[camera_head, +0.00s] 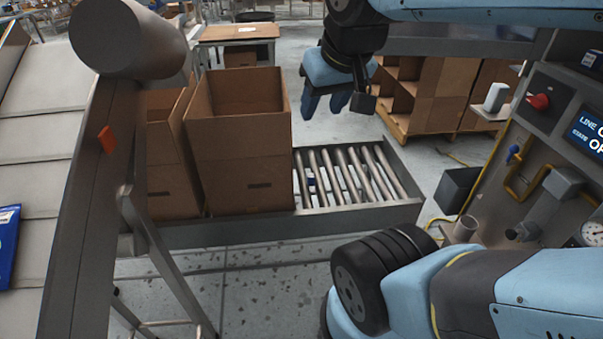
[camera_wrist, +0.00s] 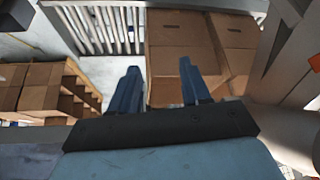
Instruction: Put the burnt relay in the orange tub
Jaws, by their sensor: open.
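My gripper (camera_head: 324,106) hangs above the roller conveyor in the head view, its blue fingers pointing down. In the wrist view my gripper (camera_wrist: 160,78) has its two fingers spread apart with nothing between them. I cannot make out a burnt relay in either view. I see no orange tub that I can identify. A small orange-red piece (camera_head: 107,139) is on the side frame of the sloped belt in the head view. An orange patch (camera_wrist: 287,45) at the right of the wrist view is too cut off to name.
Open cardboard boxes (camera_head: 239,150) stand at the left end of the roller conveyor (camera_head: 350,215); its right part is bare. A sloped belt (camera_head: 40,130) fills the left. A control panel (camera_head: 548,105) with a red knob is at the right. Cardboard shelving (camera_head: 438,95) stands behind.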

